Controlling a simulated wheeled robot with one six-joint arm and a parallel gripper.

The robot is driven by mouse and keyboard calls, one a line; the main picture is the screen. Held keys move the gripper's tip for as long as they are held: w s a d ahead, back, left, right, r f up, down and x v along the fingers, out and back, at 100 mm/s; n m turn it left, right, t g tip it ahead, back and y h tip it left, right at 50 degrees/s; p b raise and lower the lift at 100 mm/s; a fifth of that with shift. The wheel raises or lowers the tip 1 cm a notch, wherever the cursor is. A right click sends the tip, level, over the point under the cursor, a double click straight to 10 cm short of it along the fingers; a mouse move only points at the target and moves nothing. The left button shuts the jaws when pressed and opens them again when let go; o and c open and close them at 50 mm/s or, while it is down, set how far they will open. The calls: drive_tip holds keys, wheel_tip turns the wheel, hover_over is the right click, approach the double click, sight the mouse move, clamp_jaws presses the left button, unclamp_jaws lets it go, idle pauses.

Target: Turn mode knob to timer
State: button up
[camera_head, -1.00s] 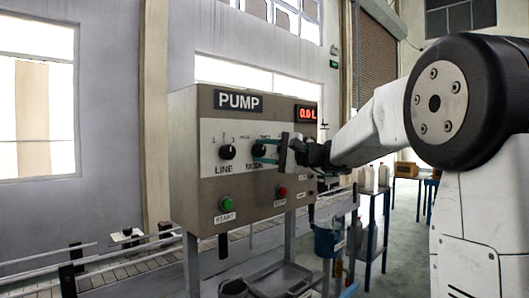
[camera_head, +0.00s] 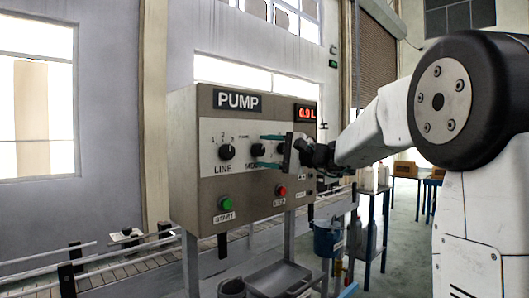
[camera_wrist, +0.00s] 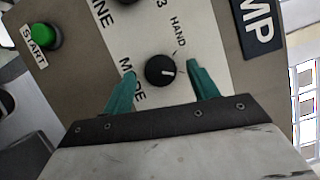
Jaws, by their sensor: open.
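The black mode knob (camera_head: 258,150) is on the white strip of the pump panel (camera_head: 186,190), right of the line knob (camera_head: 227,152). My gripper (camera_head: 272,151) is open in front of the panel, its teal fingers toward the mode knob. In the wrist view the mode knob (camera_wrist: 160,71) lies between the two open fingers (camera_wrist: 158,82), apart from both. Its white pointer mark faces right in that view, below the HAND label (camera_wrist: 178,29). The timer label cannot be read.
A green start button (camera_head: 226,203) and a red stop button (camera_head: 281,190) sit below the knobs. The display (camera_head: 306,113) glows red above right. A tray (camera_head: 277,279) and a blue bucket (camera_head: 327,239) are below the box.

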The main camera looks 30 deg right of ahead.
drive_tip(key=v, duration=0.6)
drive_tip(key=shift+s+d, duration=0.2)
drive_tip(key=shift+d, duration=0.05)
drive_tip(key=s+a+f+n+g+h, duration=0.1)
drive_tip(key=s+a+f+g, duration=0.3)
drive_tip(key=s+f, duration=0.3)
drive_tip(key=s+a+f+n+g+h, duration=0.2)
drive_tip(key=s+a+f+g, duration=0.2)
drive_tip(key=f, duration=0.5)
drive_tip(key=s+a+f+n+g+h, duration=0.1)
drive_tip(key=s+f+n+h, duration=0.2)
drive_tip(key=s, duration=0.5)
drive_tip(key=s+a+f+n+g+h, duration=0.2)
drive_tip(key=s+f+h, duration=0.1)
drive_tip(key=s, duration=0.5)
drive_tip(key=s+a+f+n+g+h, duration=0.2)
drive_tip(key=s+f, duration=0.3)
drive_tip(key=s, duration=0.4)
drive_tip(key=shift+n+h, duration=0.5)
drive_tip(key=shift+n, duration=0.3)
